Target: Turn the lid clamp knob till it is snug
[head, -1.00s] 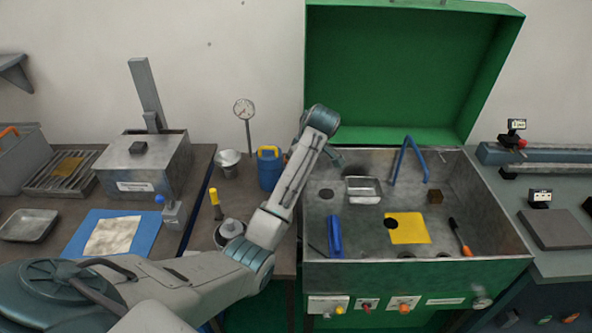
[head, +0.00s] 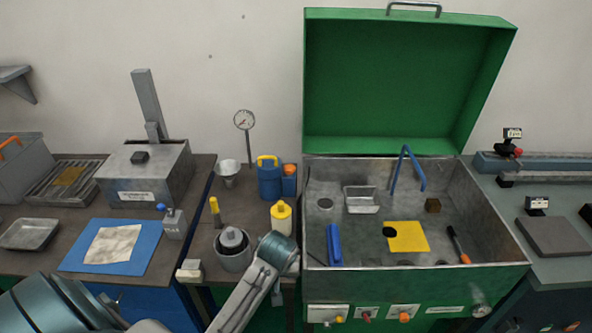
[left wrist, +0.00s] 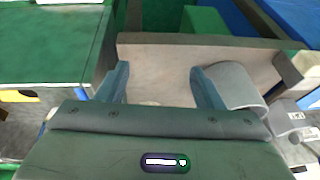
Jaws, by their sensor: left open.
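The lid of the green cabinet (head: 410,80) stands open in the head view. A round grey knob (head: 480,311) is on the cabinet's lower right front; I cannot tell whether it is the lid clamp knob. A small dark knob (head: 140,157) sits on the lid of the metal box (head: 150,180) at the left. In the left wrist view my left gripper (left wrist: 160,86) is open and empty. A grey cylinder (left wrist: 232,85) is beside its right finger. My right gripper is out of view.
The middle bench holds a grey pot (head: 234,258), a yellow bottle (head: 281,218), a blue can (head: 269,180) and a dial gauge (head: 245,122) on a post. The cabinet basin holds a metal tray (head: 361,199), a yellow sheet (head: 408,237) and a blue hooked handle (head: 408,168).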

